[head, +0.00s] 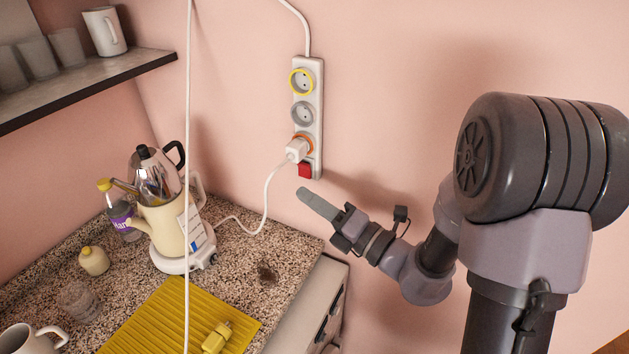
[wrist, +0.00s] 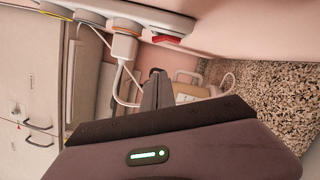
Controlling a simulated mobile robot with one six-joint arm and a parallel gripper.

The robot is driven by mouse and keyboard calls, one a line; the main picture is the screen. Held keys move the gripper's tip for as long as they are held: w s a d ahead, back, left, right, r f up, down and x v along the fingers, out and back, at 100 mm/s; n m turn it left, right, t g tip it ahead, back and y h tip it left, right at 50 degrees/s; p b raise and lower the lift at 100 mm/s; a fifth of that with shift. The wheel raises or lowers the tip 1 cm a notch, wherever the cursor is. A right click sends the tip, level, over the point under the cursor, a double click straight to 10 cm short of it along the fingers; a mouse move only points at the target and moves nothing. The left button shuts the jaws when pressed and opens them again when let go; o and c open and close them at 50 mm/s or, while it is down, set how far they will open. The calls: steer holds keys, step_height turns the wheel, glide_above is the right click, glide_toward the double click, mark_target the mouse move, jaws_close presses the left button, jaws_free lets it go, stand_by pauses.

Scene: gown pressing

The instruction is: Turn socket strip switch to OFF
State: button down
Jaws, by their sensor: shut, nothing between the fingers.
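The white socket strip (head: 318,118) hangs upright on the pink wall in the head view, and runs along the top of the wrist view (wrist: 150,12). Its red switch (head: 305,170) is at the lower end; the switch also shows in the wrist view (wrist: 168,39). A white plug (head: 297,149) sits in the lowest socket, just above the switch. The upper two sockets are empty. My gripper (head: 308,196) is shut and empty, with its fingertips a little below the switch and apart from it. The shut fingers also show in the wrist view (wrist: 156,88). I cannot tell the switch position.
A yellow mat (head: 170,315) lies in front. Another cord (head: 188,130) hangs vertically. The wall right of the strip is bare.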

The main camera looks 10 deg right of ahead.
mark_target(304, 169)
steer(key=shift+w+d+r, duration=0.2)
steer(key=shift+w+r, duration=0.15)
steer(key=shift+w, duration=0.3)
steer(key=shift+w+d+r, duration=0.2)
steer(key=shift+w+r, duration=0.15)
steer(key=shift+w, duration=0.25)
steer(key=shift+w+d+r, duration=0.2)
steer(key=shift+w+r, duration=0.15)
steer(key=shift+w, duration=0.3)
steer(key=shift+r, duration=0.1)
steer(key=m+p, duration=0.1)
steer(key=p, duration=0.3)
steer(key=r+m+p, duration=0.1)
steer(key=m+p, duration=0.1)
steer(key=p, duration=0.3)
steer(key=m+h+p, duration=0.1)
steer(key=m+p, duration=0.1)
steer(key=p, duration=0.2)
steer(key=shift+w+d+r+p, duration=0.15)
steer(key=shift+w+d+p, duration=0.15)
steer(key=shift+w+p, duration=0.05)
steer(key=shift+d, duration=0.1)
